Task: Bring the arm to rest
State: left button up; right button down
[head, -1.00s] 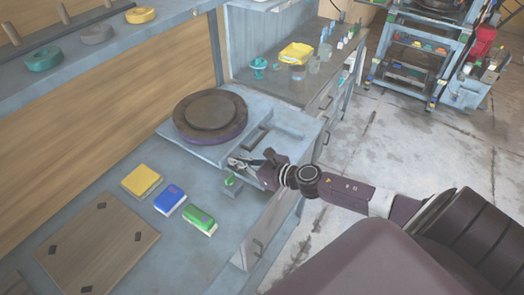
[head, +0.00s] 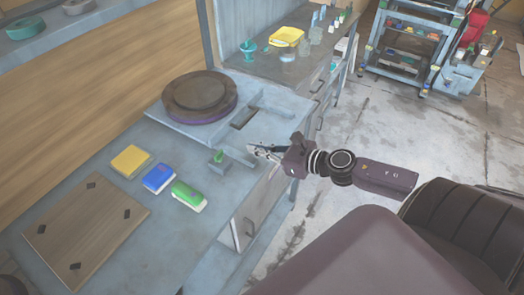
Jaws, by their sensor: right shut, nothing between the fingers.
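My right gripper (head: 262,151) reaches in from the right and hovers by the front edge of the workbench (head: 105,170). It is shut with nothing in its fingers. The plate press (head: 200,97), a round dark disc with a purple lower rim on a pale base, stands behind and left of it. A small block with a green lever (head: 218,157) is left of the fingertips, apart from them. My left gripper is not in view.
A yellow block (head: 131,159), a blue block (head: 159,178) and a green block (head: 189,196) lie on the bench beside a wooden board (head: 85,225). A yellow tray (head: 287,37) and a teal cup (head: 248,49) stand farther back.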

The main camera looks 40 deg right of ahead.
jog(key=shift+s+d, duration=0.25)
jog(key=shift+s, duration=0.25)
jog(key=shift+s+d+r, duration=0.1)
jog(key=shift+s+r, duration=0.2)
jog(key=shift+s, duration=0.05)
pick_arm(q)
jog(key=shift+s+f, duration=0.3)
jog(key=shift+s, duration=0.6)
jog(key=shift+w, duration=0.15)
